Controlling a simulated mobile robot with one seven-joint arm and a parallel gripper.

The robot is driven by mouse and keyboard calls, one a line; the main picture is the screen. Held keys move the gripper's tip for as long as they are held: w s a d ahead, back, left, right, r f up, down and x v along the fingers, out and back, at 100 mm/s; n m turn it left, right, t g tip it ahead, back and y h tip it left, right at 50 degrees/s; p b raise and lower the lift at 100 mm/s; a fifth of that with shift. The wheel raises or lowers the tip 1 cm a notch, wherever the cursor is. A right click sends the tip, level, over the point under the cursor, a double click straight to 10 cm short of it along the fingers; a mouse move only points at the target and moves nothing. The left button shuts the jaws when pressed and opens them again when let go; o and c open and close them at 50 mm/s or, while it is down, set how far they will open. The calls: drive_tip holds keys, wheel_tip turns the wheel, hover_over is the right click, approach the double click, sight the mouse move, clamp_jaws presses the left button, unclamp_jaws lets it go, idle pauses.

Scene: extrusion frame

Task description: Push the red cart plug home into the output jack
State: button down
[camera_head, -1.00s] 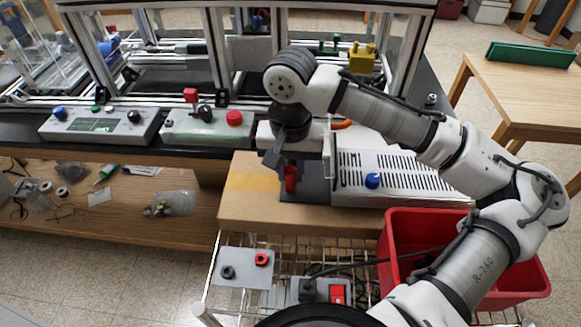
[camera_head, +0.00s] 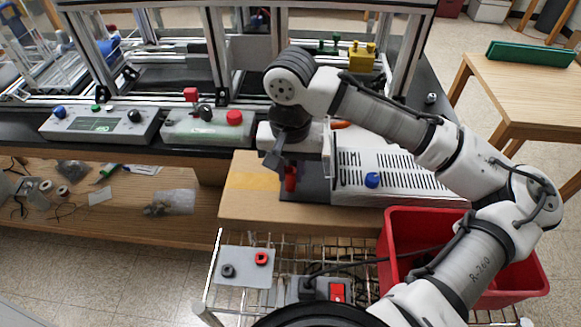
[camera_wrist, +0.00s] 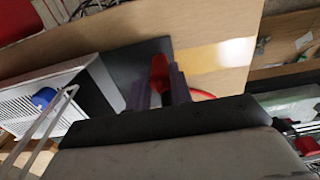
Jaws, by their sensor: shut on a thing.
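My gripper (camera_head: 284,168) points down over the wooden bench top, beside the slotted white instrument box (camera_head: 350,180). It is shut on the red plug (camera_head: 291,180), whose red body shows below the fingers. In the wrist view the red plug (camera_wrist: 159,72) stands between the two purplish fingers (camera_wrist: 160,92), over a dark grey panel (camera_wrist: 128,66). A red lead curves out to its right. I cannot make out the output jack or the plug's tip; the gripper and plug cover that spot, so I cannot tell how deep the plug sits.
The instrument box carries a blue knob (camera_head: 372,180). Below the bench edge is a wire cart with a grey plate (camera_head: 243,280) bearing a red and a black socket. A red bin (camera_head: 395,225) stands at right. Control boxes (camera_head: 100,127) line the dark bench behind.

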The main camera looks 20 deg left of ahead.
drive_tip(key=c, duration=1.2)
unclamp_jaws()
drive_tip(key=shift+o, duration=0.2)
wheel_tip(320, 180, up, 14)
drive_tip(key=b, duration=0.1)
drive_tip(key=shift+f, duration=0.15)
